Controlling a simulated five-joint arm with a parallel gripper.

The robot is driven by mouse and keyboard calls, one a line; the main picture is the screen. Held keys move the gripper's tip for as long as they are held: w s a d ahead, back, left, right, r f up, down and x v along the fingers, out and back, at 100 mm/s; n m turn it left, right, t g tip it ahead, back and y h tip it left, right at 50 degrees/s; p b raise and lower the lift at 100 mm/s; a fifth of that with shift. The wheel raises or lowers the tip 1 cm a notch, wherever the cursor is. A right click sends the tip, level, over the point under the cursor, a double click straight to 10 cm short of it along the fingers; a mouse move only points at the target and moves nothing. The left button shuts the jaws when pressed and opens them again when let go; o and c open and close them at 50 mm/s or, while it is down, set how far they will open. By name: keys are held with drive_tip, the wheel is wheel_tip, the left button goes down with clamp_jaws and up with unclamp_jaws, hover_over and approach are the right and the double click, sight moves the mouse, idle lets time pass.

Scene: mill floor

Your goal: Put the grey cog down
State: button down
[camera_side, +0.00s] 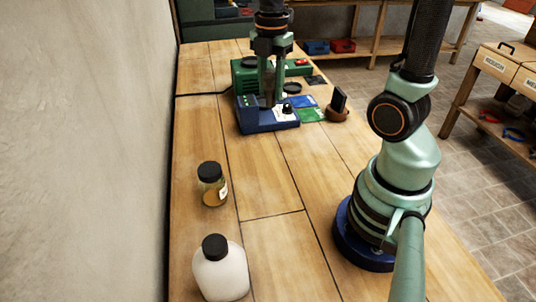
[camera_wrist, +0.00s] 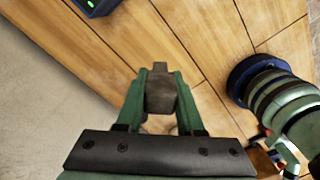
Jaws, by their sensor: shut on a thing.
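My gripper (camera_wrist: 160,80) shows in the wrist view with its two green fingers shut on the grey cog (camera_wrist: 160,97). The cog looks like a dull grey-brown block between the fingers, and its teeth cannot be made out. Bare wooden bench boards show beyond it; the gap between cog and bench cannot be judged. In the side view my gripper (camera_side: 269,92) points down at the far part of the bench, in front of or over a green and blue machine (camera_side: 268,125). The cog is too small and dark to make out there.
A jar with a black lid (camera_side: 212,185) and a white bottle (camera_side: 220,270) stand on the near left of the wooden bench (camera_side: 270,250). The bench middle is clear. A wall borders the left.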

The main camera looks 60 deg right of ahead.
wheel_tip(320, 180, down, 17)
drive_tip(key=shift+f, duration=0.1)
idle(0.4)
drive_tip(key=c, duration=0.5)
unclamp_jaws()
drive_tip(key=shift+c, duration=0.2)
